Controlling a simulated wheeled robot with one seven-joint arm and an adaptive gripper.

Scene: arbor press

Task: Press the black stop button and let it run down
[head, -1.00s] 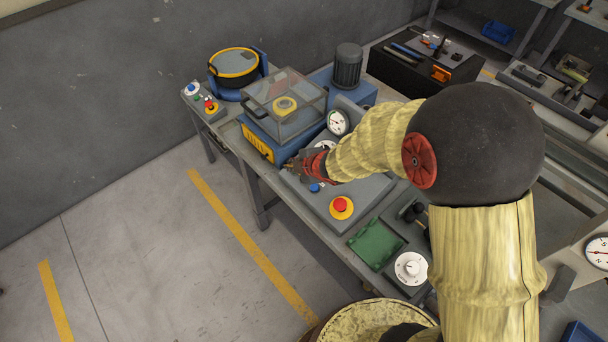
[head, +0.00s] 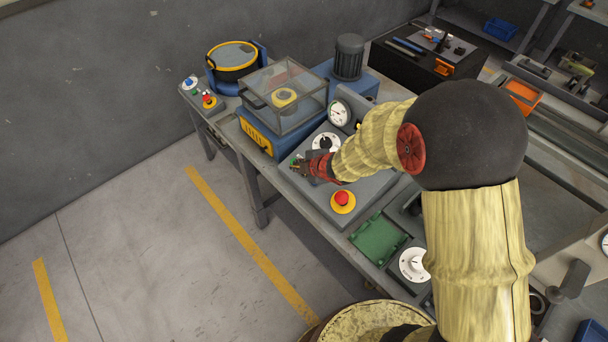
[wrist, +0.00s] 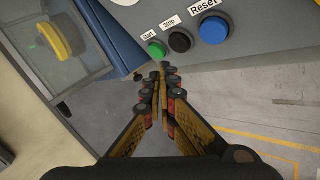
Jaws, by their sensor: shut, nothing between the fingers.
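The black stop button (wrist: 180,41) sits on the grey control panel (wrist: 260,55) in the wrist view, under a "Stop" label. The green Start button (wrist: 157,48) is to its left and the larger blue Reset button (wrist: 214,30) to its right. My gripper (wrist: 162,70) is shut and empty, its tips just below the green and black buttons in the picture; I cannot tell how far off the panel they are. In the head view my gripper (head: 295,167) is over the panel's left end and hides the black and blue buttons.
A red emergency button (head: 342,199) on a yellow base stands on the panel. A white dial (head: 325,142) and a gauge (head: 339,113) are behind my gripper. A clear-lidded blue machine (head: 284,97) stands to the left. A green tray (head: 378,240) lies to the right.

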